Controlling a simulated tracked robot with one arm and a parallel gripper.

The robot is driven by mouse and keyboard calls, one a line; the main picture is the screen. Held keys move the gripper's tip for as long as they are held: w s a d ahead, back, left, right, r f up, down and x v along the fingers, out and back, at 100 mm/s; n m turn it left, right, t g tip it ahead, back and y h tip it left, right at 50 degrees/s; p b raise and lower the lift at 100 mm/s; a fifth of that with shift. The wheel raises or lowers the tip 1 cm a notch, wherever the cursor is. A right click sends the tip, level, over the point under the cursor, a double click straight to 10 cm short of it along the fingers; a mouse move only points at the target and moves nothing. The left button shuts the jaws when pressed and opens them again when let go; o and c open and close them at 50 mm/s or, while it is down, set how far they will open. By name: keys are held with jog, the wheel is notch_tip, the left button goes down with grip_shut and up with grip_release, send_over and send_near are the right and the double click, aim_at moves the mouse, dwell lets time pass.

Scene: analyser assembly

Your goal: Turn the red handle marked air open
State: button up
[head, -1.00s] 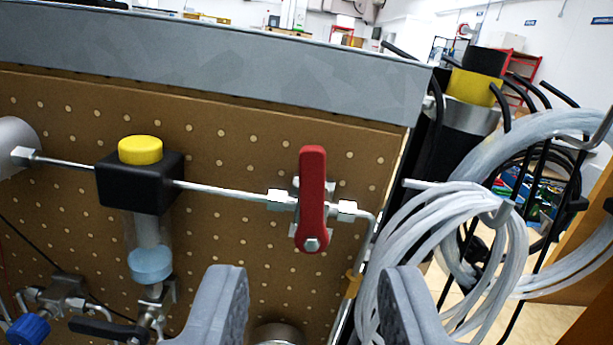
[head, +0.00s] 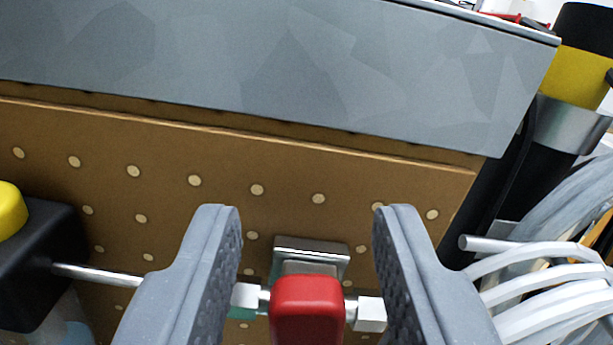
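The red handle (head: 307,308) is at the bottom middle of the head view, seen end-on and close. Its lower part is cut off by the picture edge. It sits on a metal valve (head: 311,258) on a thin pipe along the brown pegboard. My gripper (head: 308,215) is open, with one grey finger to the left of the handle and one to the right. There is a clear gap on both sides, and neither finger appears to touch the handle. No marking can be read on it.
The thin pipe (head: 98,273) runs left to a black block (head: 35,260) with a yellow cap (head: 10,209). A grey panel (head: 250,75) overhangs the pegboard (head: 130,150). Coiled white tubing (head: 545,285) hangs close to the right finger.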

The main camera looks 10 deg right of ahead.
jog(key=shift+w, duration=0.65)
grip_shut()
jog(key=shift+a+n, duration=0.15)
jog(key=shift+n, duration=0.15)
jog(key=n, duration=0.1)
jog(key=a+f+n, duration=0.1)
jog(key=n, duration=0.1)
jog(key=shift+a+n, duration=0.15)
jog(key=shift+n, duration=0.15)
jog(key=shift+a+f+n, duration=0.3)
jog(key=shift+a+n, duration=0.05)
jog(key=shift+n, duration=0.75)
jog(key=shift+a+f+n, duration=0.25)
jog(key=shift+a+n, duration=0.1)
jog(key=shift+n, duration=0.75)
jog(key=shift+a+f, duration=0.1)
